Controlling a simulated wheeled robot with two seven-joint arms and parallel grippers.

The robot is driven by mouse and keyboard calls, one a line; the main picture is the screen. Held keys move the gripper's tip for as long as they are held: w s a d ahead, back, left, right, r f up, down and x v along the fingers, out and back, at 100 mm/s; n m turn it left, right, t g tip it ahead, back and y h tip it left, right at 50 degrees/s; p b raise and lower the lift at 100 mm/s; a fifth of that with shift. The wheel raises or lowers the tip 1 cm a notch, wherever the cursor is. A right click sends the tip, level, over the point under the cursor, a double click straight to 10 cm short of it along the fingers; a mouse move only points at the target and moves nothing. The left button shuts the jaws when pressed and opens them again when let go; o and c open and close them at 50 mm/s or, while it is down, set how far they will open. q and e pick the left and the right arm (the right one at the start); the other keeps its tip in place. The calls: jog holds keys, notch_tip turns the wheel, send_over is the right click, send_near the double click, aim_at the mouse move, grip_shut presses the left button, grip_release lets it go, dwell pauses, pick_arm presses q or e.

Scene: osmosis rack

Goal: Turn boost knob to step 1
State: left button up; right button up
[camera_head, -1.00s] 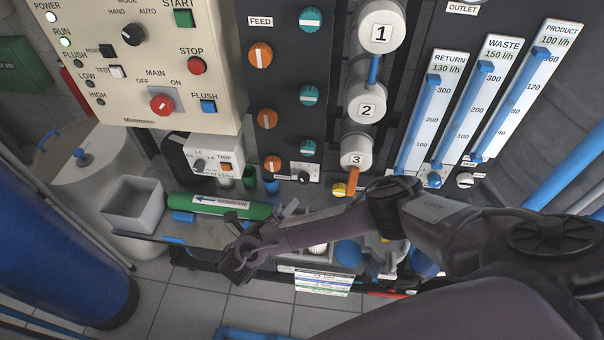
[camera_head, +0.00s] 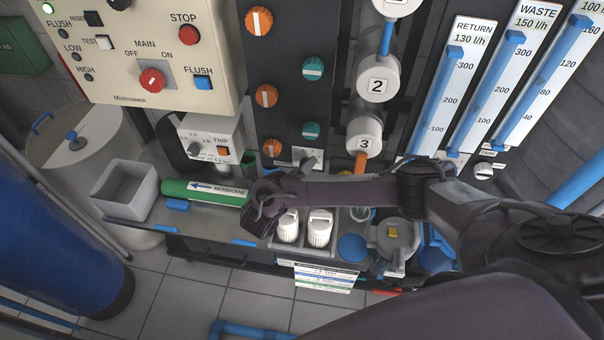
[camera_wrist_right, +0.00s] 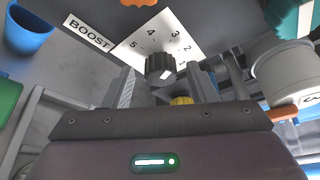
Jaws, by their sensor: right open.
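The boost knob (camera_wrist_right: 160,67) is black and ridged, on a white dial plate (camera_wrist_right: 205,32) beside the BOOST label (camera_wrist_right: 88,32) in the right wrist view. The numerals 5, 4, 3 and 2 show on the dial. A white mark sits at the lower right of the knob's face; the step it points to is unclear. My right gripper (camera_wrist_right: 160,80) is open, its two fingers apart on either side of the knob, which is not gripped. In the head view my right gripper (camera_head: 310,165) is at the dial plate (camera_head: 299,153), and the knob is hidden. My left gripper is out of view.
A yellow knob (camera_wrist_right: 181,100) shows low between the fingers. Housing 3 (camera_head: 364,140) with an orange handle (camera_head: 361,161) is close on the right. The TRIP box (camera_head: 210,140) is at left, above the green membrane tube (camera_head: 205,190). White bottles (camera_head: 320,228) stand below the wrist.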

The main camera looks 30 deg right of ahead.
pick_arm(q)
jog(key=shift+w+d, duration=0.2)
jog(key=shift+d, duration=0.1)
pick_arm(e)
jog(key=c, duration=1)
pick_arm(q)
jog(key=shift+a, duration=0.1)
pick_arm(e)
jog(key=shift+o, duration=0.2)
jog(key=shift+d+m+y, duration=0.1)
jog(key=shift+m+y, duration=0.5)
jog(key=shift+m, duration=0.2)
pick_arm(q)
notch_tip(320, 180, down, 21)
jog(key=b, duration=2.1)
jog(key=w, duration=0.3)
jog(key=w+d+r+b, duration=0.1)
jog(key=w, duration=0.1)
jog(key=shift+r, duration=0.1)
pick_arm(e)
jog(key=m+t+y, duration=0.1)
jog(key=m+y, duration=0.1)
jog(key=m, duration=0.1)
jog(key=m+t+y, duration=0.1)
jog(key=m+y, duration=0.1)
jog(key=m, duration=0.2)
jog(key=m+t+y, duration=0.2)
jog(key=m, duration=0.1)
jog(key=shift+s+d+m, duration=0.35)
jog(key=shift+m, duration=0.05)
